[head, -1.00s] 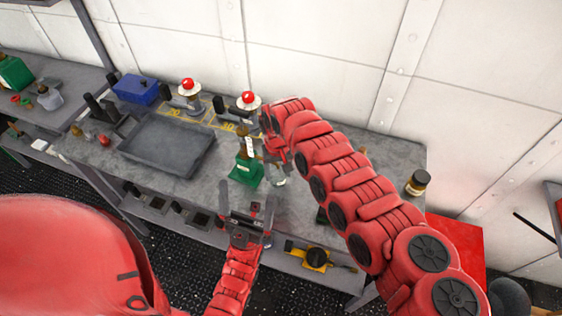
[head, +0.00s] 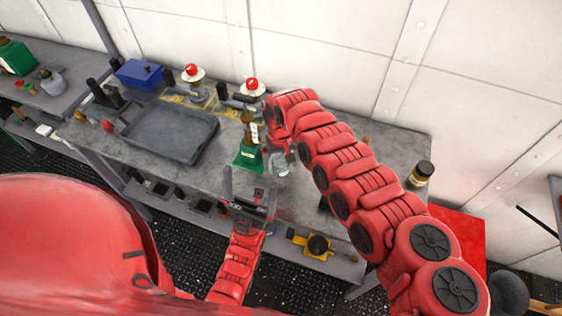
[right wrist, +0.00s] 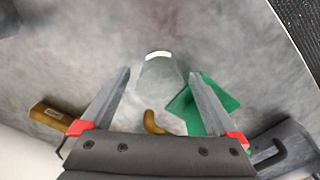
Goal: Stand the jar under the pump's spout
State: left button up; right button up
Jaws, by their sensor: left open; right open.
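The jar (head: 281,170) is clear glass and stands on the grey bench just right of the green pump (head: 246,158). In the right wrist view the jar (right wrist: 160,74) shows between the fingertips of my open right gripper (right wrist: 160,80), with no clear contact. The pump's green base (right wrist: 222,97) is close beside the jar there, and its brass spout (right wrist: 153,122) shows nearer the gripper. In the head view my right arm partly hides this gripper (head: 279,150). My left gripper (head: 252,186) is open and empty at the bench's front edge.
A grey tray (head: 172,158) lies left of the pump. Two red-topped fixtures (head: 193,74) and a blue box (head: 138,75) stand behind it. A dark-lidded jar (head: 420,174) stands at the bench's right end. In the wrist view, a brown-handled tool (right wrist: 52,117) lies at the left.

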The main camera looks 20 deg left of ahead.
jog(key=shift+w+r, duration=0.2)
jog(key=shift+r, duration=0.2)
notch_tip(320, 180, up, 12)
jog(key=b, duration=0.3)
jog(key=shift+s+f, duration=0.15)
